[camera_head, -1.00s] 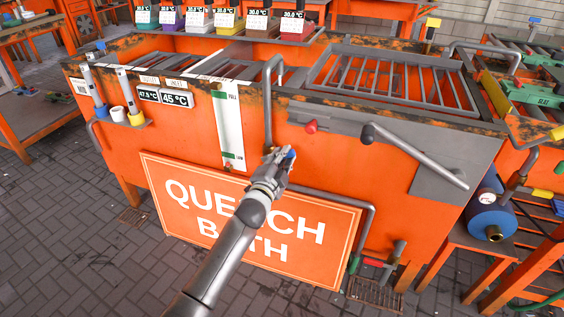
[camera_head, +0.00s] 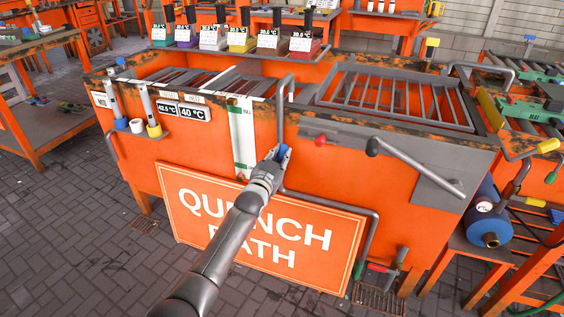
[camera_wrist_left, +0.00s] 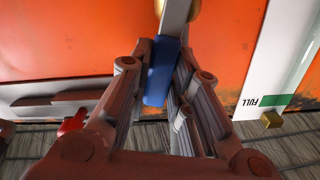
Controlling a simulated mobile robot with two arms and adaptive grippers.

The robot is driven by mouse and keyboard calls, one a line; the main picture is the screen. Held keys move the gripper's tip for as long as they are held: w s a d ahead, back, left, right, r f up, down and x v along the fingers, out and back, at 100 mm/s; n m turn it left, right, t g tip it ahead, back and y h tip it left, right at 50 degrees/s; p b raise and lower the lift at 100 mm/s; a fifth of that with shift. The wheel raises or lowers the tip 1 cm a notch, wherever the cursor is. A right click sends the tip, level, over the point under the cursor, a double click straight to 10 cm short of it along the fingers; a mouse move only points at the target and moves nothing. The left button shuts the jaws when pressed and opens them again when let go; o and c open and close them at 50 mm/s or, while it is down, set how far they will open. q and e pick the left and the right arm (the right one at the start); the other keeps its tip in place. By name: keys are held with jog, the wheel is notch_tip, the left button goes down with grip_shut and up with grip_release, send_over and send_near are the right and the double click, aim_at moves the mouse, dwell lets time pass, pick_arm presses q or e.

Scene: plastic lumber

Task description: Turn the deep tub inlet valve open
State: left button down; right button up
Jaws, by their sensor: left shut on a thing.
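The orange quench tub (camera_head: 240,106) stands ahead with a grey inlet pipe (camera_head: 281,112) bent over its front rim. A blue valve handle (camera_head: 284,151) sits by the pipe's lower end. My left gripper (camera_head: 277,158) is shut on this handle. In the left wrist view the blue handle (camera_wrist_left: 160,72) lies between the two fingers, with a pale bar running up from it. The valve body is largely hidden behind the gripper. My right gripper is in neither view.
A QUENCH BATH sign (camera_head: 300,238) leans below the gripper. A red knob (camera_head: 320,139) and a grey lever (camera_head: 415,163) project from the front at right. A white FULL gauge strip (camera_head: 242,135) is close on the left. A red-handled valve (camera_head: 378,267) sits low.

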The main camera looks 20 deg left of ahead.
pick_arm(q)
jog(key=shift+a+n, duration=0.4)
jog(key=shift+n, duration=0.3)
jog(key=shift+a+n+p, duration=0.4)
jog(key=shift+a+n, duration=0.05)
jog(key=shift+n, duration=0.25)
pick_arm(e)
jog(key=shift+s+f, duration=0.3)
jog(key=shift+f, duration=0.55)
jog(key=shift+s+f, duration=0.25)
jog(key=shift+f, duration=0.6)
pick_arm(q)
jog(key=c, duration=1.3)
grip_release()
jog(key=shift+s, duration=0.15)
jog(key=s, duration=1.1)
jog(key=shift+s+a, duration=0.2)
jog(key=shift+s, duration=0.15)
